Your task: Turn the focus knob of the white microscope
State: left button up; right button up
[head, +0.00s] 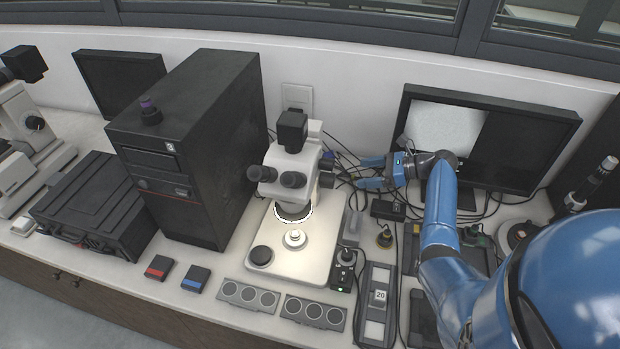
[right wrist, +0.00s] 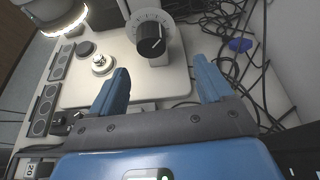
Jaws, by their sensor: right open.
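The white microscope (head: 298,172) stands on its pale base plate behind the middle of the bench, with a lit ring under its head. Its black focus knob (right wrist: 151,40), with a white graduated dial behind it, shows in the right wrist view. My right gripper (head: 366,173) is to the right of the microscope, pointing at it. In the right wrist view its two blue fingers (right wrist: 160,82) are spread apart and empty, with the knob ahead of them and a gap between. My left gripper is not in view.
A black computer tower (head: 190,150) stands left of the microscope. Loose black cables (right wrist: 240,60) lie behind and beside my right gripper. A monitor (head: 510,145) stands at the back right. A tray marked 20 (head: 375,320) and grey three-disc panels (head: 314,312) lie in front.

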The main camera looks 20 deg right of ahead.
aim_at(331, 181)
jog(key=shift+s+a+f+m+y, duration=0.15)
jog(key=shift+a+f+m+y, duration=0.15)
jog(key=shift+a, duration=0.35)
jog(key=p+x, duration=0.1)
jog(key=x, duration=0.9)
jog(key=shift+a+f, duration=0.2)
jog(key=c, duration=1)
jog(key=shift+p, duration=0.3)
